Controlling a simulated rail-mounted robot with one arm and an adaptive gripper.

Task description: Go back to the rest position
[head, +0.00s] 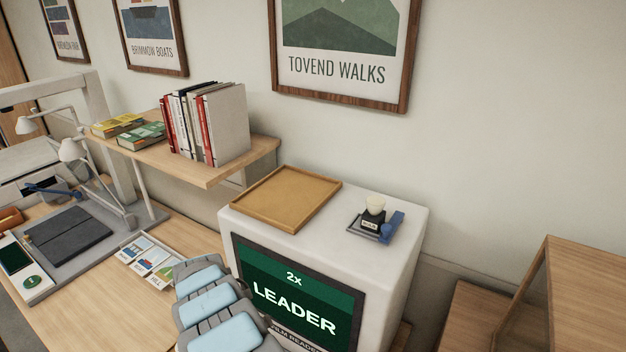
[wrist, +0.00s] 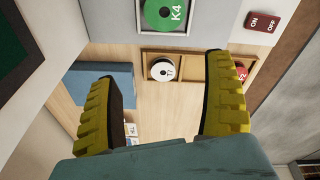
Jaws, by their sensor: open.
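My gripper (wrist: 161,68) shows in the wrist view with its two yellow ribbed fingers spread wide. Nothing is held between them. Beyond the fingers are a wooden holder (wrist: 190,58) with a white-and-black reel (wrist: 162,69) and a red reel (wrist: 241,71), apart from the fingers as far as I can tell. In the head view my arm reaches up from the bottom edge in front of the white film reader (head: 392,275); the gripper itself is hidden there. The reader's screen (head: 293,300) reads "2x LEADER".
On the reader stand an empty wooden tray (head: 286,200) and a small tray with an ink bottle (head: 371,220). A shelf (head: 215,176) with books is behind left. The wrist view shows a green K4 reel (wrist: 166,14) and a red ON/OFF switch (wrist: 263,22) close above.

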